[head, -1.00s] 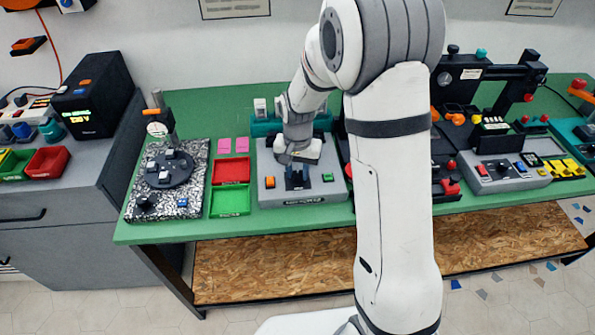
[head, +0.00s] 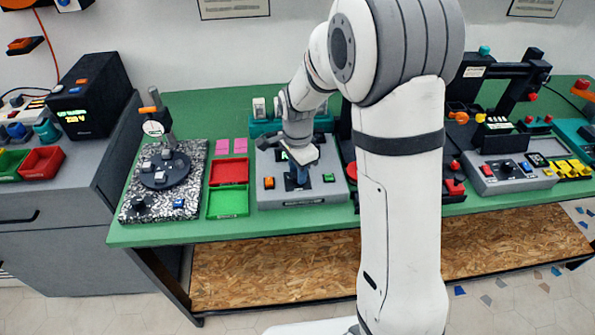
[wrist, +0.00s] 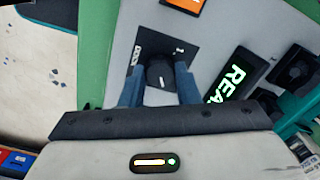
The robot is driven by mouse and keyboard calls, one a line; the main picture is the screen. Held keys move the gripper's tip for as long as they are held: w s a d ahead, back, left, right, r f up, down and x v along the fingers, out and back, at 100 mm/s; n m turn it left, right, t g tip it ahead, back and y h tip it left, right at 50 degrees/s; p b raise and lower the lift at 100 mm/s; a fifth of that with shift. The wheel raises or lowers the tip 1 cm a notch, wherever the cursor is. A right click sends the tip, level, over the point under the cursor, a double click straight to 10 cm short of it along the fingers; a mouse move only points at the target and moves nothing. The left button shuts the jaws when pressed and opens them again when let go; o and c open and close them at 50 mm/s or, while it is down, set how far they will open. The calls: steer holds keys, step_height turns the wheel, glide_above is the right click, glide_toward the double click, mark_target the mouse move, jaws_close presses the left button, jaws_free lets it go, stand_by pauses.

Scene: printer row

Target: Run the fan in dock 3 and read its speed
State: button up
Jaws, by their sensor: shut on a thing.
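My gripper (wrist: 160,80) has two blue fingers shut on a black knob (wrist: 160,73), set on a dark plate with small white lettering. The knob belongs to a grey panel (wrist: 215,35). In the head view my gripper (head: 297,180) reaches down to this grey bench unit (head: 325,195), between its orange button (head: 269,183) and green button (head: 329,177). A display (wrist: 235,75) beside the knob shows green letters starting "REA", cut off. A dark square part (wrist: 297,70) sits right of the display; I cannot tell whether it is the fan. No dock number is readable.
A red tray (head: 229,171) and green tray (head: 229,202) lie left of the unit. Beyond them is a speckled plate (head: 190,205) with a dark disc. Other stations stand right, including a grey panel (head: 510,181). My arm hides part of the bench.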

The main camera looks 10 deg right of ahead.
steer(key=shift+m, duration=0.5)
steer(key=o, duration=1)
steer(key=shift+r, duration=0.1)
step_height(320, 180, up, 8)
steer(key=shift+f+b, duration=0.2)
steer(key=shift+b, duration=0.1)
